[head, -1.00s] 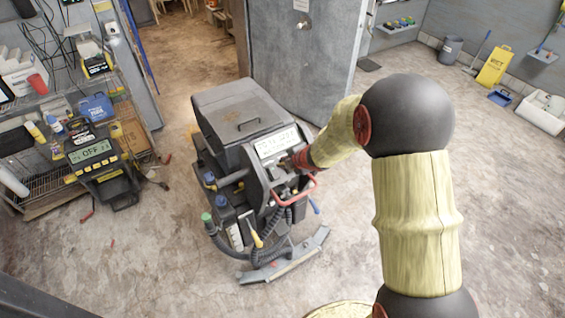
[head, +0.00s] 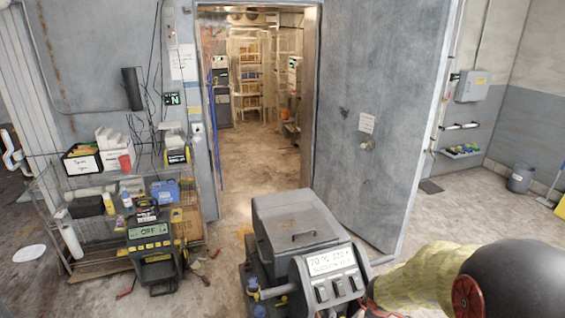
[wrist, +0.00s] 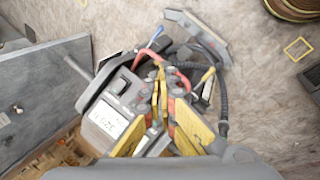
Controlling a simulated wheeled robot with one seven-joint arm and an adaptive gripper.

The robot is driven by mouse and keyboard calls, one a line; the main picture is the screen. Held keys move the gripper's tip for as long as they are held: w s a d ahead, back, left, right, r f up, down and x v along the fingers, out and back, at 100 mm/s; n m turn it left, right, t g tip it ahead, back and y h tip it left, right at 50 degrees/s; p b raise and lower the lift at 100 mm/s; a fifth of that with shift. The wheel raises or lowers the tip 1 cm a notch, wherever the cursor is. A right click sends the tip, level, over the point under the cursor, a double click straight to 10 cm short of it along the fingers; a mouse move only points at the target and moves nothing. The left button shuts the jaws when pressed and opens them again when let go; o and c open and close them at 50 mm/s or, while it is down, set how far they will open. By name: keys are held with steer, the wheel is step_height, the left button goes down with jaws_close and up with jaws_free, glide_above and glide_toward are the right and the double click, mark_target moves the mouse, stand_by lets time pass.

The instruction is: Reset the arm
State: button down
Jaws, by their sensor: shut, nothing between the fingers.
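My arm, in pale yellow sleeving with black joints, enters the head view at the lower right; its gripper is below or outside that picture. In the wrist view my gripper (wrist: 159,80) shows its yellow fingers shut, with nothing held. It points down over the control end of a grey floor-cleaning machine (wrist: 112,107), near its red handle and hoses. I cannot tell whether the fingertips touch it. In the head view the machine (head: 298,226) stands at the bottom centre, its lit display facing me, partly cut off.
A large grey door (head: 375,110) stands open beside a doorway to a shelved room. A wire shelf (head: 95,187) with boxes and bottles stands left, a black unit reading OFF (head: 152,252) before it. A grey bin (head: 520,179) stands right. Floor at right is largely clear.

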steer(key=s+a+r+m+b, duration=0.2)
steer(key=s+a+m+b, duration=0.1)
steer(key=s+b, duration=0.3)
steer(key=s+a+r+m+y+b, duration=0.1)
steer(key=s+a+r+m+b, duration=0.1)
steer(key=s+b, duration=0.4)
steer(key=s+a+r+m+t+y+b, duration=0.1)
steer(key=s+a+m+b, duration=0.3)
steer(key=s, duration=0.9)
steer(key=shift+s+a+r+m+b, duration=0.15)
steer(key=shift+s+r+m+b, duration=0.1)
steer(key=shift+r+m+b, duration=0.75)
